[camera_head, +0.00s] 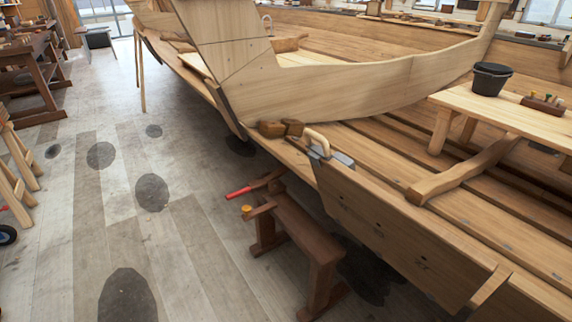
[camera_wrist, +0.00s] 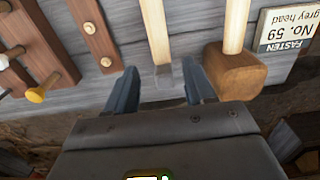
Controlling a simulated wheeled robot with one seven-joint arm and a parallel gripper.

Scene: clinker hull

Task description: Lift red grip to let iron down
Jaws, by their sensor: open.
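A bright red grip (camera_head: 238,193) shows in the head view on the end of a dark lever. The lever meets the far end of a low brown wooden stand (camera_head: 300,232), beside the hull. A small grey metal block (camera_head: 344,159) sits at the hull's plank edge by a curved pale handle (camera_head: 317,139); I cannot tell whether this is the iron. My gripper (camera_wrist: 160,68) shows only in the wrist view, with its two fingers apart. A pale-handled flat tool (camera_wrist: 155,35) appears between them, not clasped. The red grip is not visible in the wrist view.
The planked hull (camera_head: 400,225) fills the right. A bench with a black bucket (camera_head: 490,79) stands there.

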